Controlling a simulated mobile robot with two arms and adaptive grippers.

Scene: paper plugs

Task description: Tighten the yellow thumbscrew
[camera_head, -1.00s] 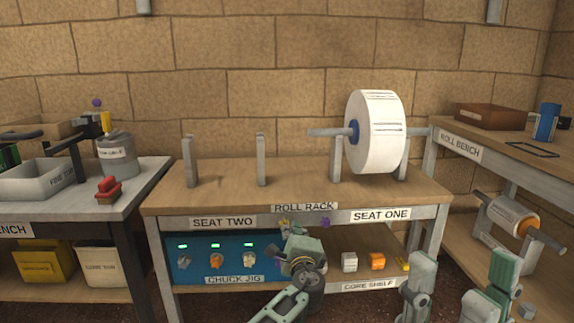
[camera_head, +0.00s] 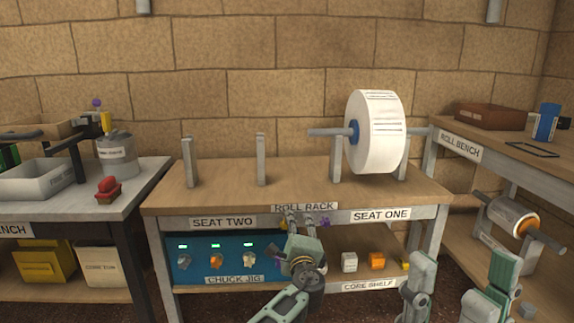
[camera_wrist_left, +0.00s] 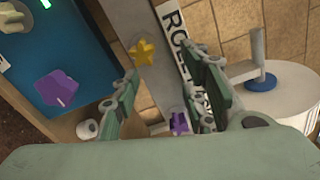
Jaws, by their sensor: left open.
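The yellow thumbscrew (camera_wrist_left: 143,52) is a star-shaped knob on the grey front rail of the roll rack, seen in the left wrist view. It lies ahead of my left gripper (camera_wrist_left: 162,68), nearer the left finger's tip, with no contact visible. The fingers are apart and nothing is between them. In the head view my left gripper (camera_head: 299,215) is raised in front of the rail below the ROLL RACK label, and the thumbscrew is mostly hidden there.
A purple knob (camera_wrist_left: 180,123) sits on the same rail, close to the right finger. A white paper roll (camera_head: 375,132) stands on the rack at seat one. Seat two is empty.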

